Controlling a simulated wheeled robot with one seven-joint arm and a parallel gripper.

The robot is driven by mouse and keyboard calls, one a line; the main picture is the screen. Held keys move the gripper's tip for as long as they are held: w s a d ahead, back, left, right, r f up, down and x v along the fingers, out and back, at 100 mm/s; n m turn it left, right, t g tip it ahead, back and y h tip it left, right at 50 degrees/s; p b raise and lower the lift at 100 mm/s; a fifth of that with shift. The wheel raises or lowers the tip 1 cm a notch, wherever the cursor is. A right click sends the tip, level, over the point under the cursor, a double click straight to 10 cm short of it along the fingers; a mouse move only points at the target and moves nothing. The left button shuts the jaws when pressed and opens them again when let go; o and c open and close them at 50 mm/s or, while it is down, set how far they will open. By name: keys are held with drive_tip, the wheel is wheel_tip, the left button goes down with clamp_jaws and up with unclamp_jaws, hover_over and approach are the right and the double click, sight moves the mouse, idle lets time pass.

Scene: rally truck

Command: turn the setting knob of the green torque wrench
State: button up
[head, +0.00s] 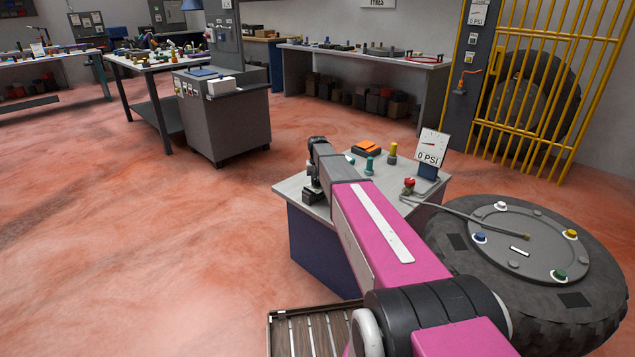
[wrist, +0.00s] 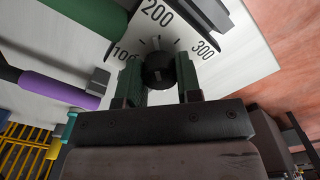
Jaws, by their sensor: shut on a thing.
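In the wrist view, the setting knob (wrist: 158,71) is a round black knob in front of a white scale plate (wrist: 228,35) marked 100, 200 and 300. A thin pale mark shows by its upper edge, below the 200. My gripper (wrist: 158,80) has one finger on each side of the knob and is shut on it. The green torque wrench (wrist: 90,22) shows as a thick green bar at the upper left. In the head view my gripper (head: 313,188) is at the left edge of a small bench, partly behind my arm; the knob cannot be made out there.
A purple-handled tool (wrist: 60,88) lies left of the knob. On the small bench (head: 293,187) stand an orange-topped box (head: 368,147), small coloured pieces and a 0 PSI gauge (head: 431,147). A large tyre (head: 450,240) lies at the right. Open floor is on the left.

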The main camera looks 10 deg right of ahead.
drive_tip(key=shift+m, duration=0.8)
drive_tip(key=o, duration=0.9)
drive_tip(key=shift+o, duration=0.2)
wheel_tip(320, 180, up, 11)
drive_tip(key=shift+f, duration=0.1)
